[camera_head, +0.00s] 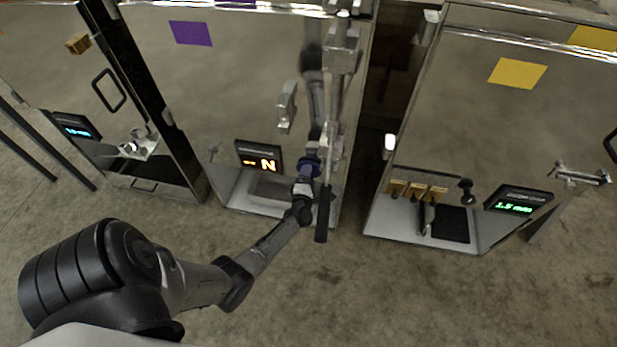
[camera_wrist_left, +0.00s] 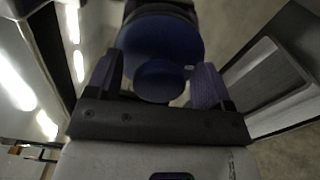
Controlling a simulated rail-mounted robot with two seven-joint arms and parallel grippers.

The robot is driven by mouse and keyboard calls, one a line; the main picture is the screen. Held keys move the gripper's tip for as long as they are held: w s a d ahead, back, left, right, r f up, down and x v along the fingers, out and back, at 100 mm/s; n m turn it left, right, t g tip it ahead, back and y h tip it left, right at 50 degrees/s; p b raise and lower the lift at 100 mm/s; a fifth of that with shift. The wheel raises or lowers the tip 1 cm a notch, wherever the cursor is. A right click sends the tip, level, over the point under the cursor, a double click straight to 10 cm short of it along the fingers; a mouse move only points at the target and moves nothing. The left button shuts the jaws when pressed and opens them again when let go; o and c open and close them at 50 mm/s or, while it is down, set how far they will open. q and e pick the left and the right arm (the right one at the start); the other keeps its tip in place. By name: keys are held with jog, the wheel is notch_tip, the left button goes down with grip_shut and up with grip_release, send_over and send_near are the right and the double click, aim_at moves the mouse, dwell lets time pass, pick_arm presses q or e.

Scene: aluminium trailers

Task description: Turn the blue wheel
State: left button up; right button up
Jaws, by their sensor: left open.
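The blue wheel (camera_head: 309,166) is on the front of the middle aluminium trailer, right of its orange-lit display. In the left wrist view the wheel (camera_wrist_left: 160,40) is a dark blue disc with a smaller round hub facing the camera. My left gripper (camera_head: 305,183) reaches it from below and in front. In the wrist view the two purple-padded fingers of my left gripper (camera_wrist_left: 156,78) are apart, one on each side of the hub. I cannot tell whether either pad touches it. The gripper hides part of the wheel in the head view. My right gripper is not in view.
A bar with a black handle (camera_head: 322,214) hangs just right of the wheel. The orange-lit display (camera_head: 259,158) sits to its left. The right trailer has a green-lit display (camera_head: 518,201) and brass parts (camera_head: 416,190). The floor (camera_head: 370,295) in front is clear.

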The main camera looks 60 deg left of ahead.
pick_arm(q)
jog(key=p+v, duration=0.4)
jog(key=v, duration=1)
jog(key=shift+a, duration=0.1)
